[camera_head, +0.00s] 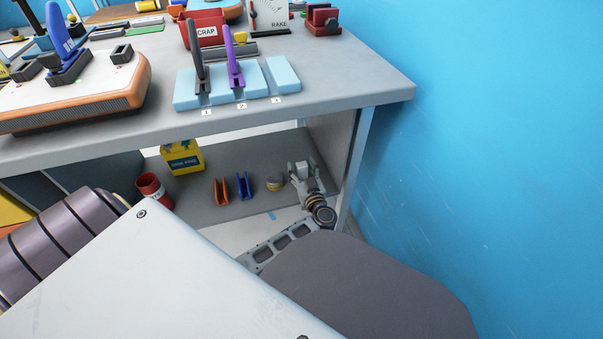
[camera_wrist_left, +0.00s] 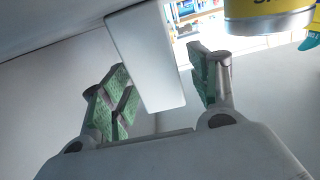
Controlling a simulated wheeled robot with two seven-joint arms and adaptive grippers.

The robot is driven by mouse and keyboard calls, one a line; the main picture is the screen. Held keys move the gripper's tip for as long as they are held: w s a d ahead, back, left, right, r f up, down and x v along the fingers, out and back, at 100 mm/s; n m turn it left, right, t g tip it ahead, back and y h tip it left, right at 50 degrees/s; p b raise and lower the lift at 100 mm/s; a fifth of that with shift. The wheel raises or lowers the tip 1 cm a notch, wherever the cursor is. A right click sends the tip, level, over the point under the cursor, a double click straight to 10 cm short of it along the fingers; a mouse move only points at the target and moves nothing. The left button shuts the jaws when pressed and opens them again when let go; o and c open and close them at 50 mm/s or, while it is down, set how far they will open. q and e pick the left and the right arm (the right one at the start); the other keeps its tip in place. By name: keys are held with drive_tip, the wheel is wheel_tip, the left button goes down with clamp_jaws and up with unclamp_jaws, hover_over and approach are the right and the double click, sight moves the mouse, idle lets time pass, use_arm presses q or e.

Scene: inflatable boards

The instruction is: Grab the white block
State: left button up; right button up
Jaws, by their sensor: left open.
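The white block (camera_wrist_left: 150,60) shows in the left wrist view as a long pale bar that comes in from the top and ends between my left gripper's fingers. My left gripper (camera_wrist_left: 165,85) is open, with green pads on either side of the block. The block's lower end overlaps the left finger in the picture; I cannot tell whether they touch. A clear gap shows between the block and the right finger. In the head view my left gripper (camera_head: 301,170) is small, on the right part of the lower shelf; I cannot make out the block there. My right gripper is not in view.
The lower shelf (camera_head: 225,160) holds a yellow container (camera_head: 183,157), a red cylinder (camera_head: 152,188), an orange piece (camera_head: 222,190), a blue piece (camera_head: 244,186) and a small round object (camera_head: 274,183). The grey tabletop (camera_head: 345,75) is above; its leg (camera_head: 356,150) stands right of my gripper.

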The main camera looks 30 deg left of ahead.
use_arm(q)
drive_tip(key=shift+c, duration=0.3)
drive_tip(key=c, duration=1.1)
drive_tip(key=shift+r, duration=0.2)
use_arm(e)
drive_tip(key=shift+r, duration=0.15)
use_arm(q)
drive_tip(key=shift+r+p, duration=0.85)
drive_tip(key=shift+r, duration=0.25)
wheel_tip(320, 180, up, 5)
drive_tip(key=p, duration=0.3)
drive_tip(key=shift+r, duration=0.15)
drive_tip(key=shift+r+p, duration=0.45)
drive_tip(key=shift+r, duration=0.65)
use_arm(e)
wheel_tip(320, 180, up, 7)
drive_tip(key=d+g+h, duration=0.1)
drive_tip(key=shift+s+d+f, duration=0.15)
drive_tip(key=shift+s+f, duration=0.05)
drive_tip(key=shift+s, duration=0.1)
